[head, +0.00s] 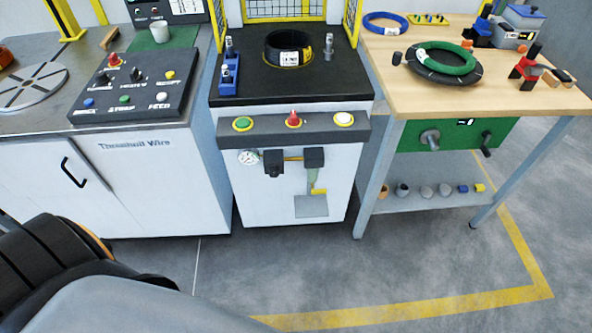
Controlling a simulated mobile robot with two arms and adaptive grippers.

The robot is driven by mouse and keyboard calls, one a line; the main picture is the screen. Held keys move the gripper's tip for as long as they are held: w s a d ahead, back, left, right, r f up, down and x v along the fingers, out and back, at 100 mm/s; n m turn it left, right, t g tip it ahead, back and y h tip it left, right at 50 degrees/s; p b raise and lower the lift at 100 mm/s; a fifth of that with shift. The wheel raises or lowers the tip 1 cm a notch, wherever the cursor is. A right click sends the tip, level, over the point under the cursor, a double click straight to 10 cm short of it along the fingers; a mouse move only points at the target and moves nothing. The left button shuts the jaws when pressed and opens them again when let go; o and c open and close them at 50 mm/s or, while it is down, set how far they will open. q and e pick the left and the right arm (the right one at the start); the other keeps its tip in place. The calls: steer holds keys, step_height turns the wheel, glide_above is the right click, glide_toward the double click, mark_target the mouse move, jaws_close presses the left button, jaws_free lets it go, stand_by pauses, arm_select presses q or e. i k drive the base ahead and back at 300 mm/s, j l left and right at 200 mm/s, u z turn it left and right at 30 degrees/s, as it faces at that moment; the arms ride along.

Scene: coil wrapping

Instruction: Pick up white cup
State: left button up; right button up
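The white cup (160,32) stands upright on a green mat (143,40) at the back of the left grey cabinet top, behind the black control panel. It looks small and pale, and what is inside it cannot be made out. Nothing touches it from my side. Neither of my grippers shows in the head view. Part of my own body fills the lower left corner, well below and in front of the cabinet.
A black button panel (125,93) and a round slotted plate (30,86) lie on the cabinet top. A middle machine (285,140) holds a black coil (274,48). The wooden table (480,98) at right carries a green coil (445,58). Floor in front is clear.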

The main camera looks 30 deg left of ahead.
mark_target(160, 31)
steer(key=u, duration=1.65)
